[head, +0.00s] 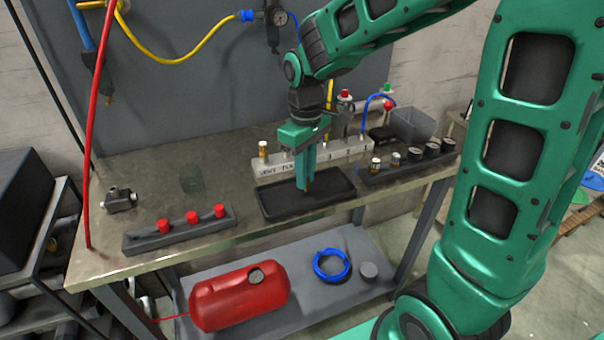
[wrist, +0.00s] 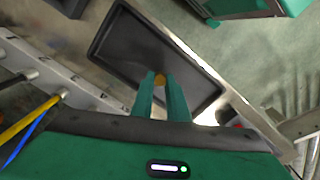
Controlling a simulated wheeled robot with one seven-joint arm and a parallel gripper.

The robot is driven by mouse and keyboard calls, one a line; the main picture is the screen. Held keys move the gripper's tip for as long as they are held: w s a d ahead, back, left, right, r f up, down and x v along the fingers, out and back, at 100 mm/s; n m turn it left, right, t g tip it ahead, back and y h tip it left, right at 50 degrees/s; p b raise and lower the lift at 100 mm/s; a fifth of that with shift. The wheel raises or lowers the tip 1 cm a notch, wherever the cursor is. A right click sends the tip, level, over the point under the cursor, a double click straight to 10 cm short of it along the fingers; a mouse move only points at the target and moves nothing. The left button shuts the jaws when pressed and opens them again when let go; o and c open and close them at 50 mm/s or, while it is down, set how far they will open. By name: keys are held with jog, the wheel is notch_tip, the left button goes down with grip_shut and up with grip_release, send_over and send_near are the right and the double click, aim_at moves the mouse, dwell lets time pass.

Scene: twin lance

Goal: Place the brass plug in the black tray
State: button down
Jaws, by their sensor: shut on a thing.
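The black tray (head: 325,203) lies flat on the workbench near its front edge. It also shows in the wrist view (wrist: 122,47), below my gripper. My gripper (head: 306,187) points straight down over the tray in the head view. In the wrist view my gripper (wrist: 160,80) is shut on the brass plug (wrist: 160,78), which shows as a small golden piece between the fingertips. The plug is mostly hidden by the fingers. I cannot tell whether it touches the tray floor.
A grey manifold block (head: 268,167) with fittings stands behind the tray. A rack with red caps (head: 180,230) is to the left, and a rack with gauges (head: 400,170) to the right. The bench's left part is mostly free.

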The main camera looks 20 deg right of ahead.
jog(key=shift+f, duration=0.1)
jog(key=c, duration=1.7)
grip_release()
notch_tip(320, 180, up, 12)
jog(key=shift+r, duration=0.15)
jog(key=s+d+f+m, duration=0.3)
jog(key=s+d+m, duration=0.1)
jog(key=s, duration=0.4)
jog(key=s+d+f+m, duration=0.3)
jog(key=s+d+m, duration=0.1)
jog(key=s+d, duration=0.3)
jog(key=s+d+f+m, duration=0.3)
jog(key=s+d, duration=0.3)
jog(key=s, duration=0.2)
jog(key=shift+s+f+m, duration=0.15)
jog(key=shift+s+m, duration=0.15)
jog(key=shift+m, duration=0.4)
